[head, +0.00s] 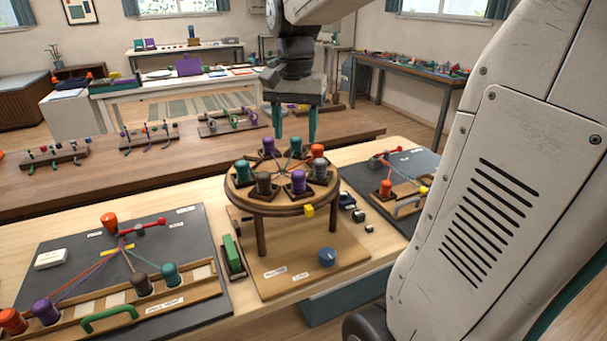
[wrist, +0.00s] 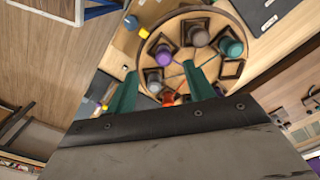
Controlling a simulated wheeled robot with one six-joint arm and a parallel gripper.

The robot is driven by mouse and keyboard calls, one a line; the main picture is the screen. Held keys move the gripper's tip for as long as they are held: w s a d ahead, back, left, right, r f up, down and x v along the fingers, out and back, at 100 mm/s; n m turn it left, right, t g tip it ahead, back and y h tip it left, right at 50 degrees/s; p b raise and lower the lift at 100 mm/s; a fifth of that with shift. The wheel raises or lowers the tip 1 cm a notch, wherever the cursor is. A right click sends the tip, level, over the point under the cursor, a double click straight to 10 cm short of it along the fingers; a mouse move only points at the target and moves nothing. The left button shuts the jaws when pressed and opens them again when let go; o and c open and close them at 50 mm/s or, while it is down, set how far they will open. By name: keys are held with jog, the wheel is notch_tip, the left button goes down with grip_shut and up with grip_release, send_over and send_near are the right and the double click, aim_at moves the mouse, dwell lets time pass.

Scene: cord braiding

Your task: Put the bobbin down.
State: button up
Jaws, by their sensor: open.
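In the head view a round wooden braiding stand (head: 260,210) holds several upright bobbins around its top, with cords running to the centre. They include a purple one (head: 298,182), a grey-brown one (head: 264,184), a teal one (head: 242,172) and an orange one (head: 318,152). The wrist view shows the fingers apart over the disc, with a purple bobbin (wrist: 157,82) and a teal bobbin (wrist: 230,47) in view. Which bobbin is meant, I cannot tell.
A dark board with bobbins and cords (head: 60,245) lies at left, and another dark board (head: 415,165) at right. A green block (head: 233,256) and a blue knob (head: 327,257) sit near the stand. A long brown table (head: 200,165) runs behind.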

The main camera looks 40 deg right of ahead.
jog(key=s+a+f+n, duration=0.3)
jog(key=s+a+n, duration=0.2)
jog(key=s, duration=0.4)
jog(key=s+a+f+n+t, duration=0.1)
jog(key=s+a+f+n, duration=0.2)
jog(key=s+a+n, duration=0.3)
jog(key=s+a, duration=0.1)
jog(key=s, duration=0.1)
jog(key=shift+s+f, duration=0.15)
jog(key=shift+s, duration=0.2)
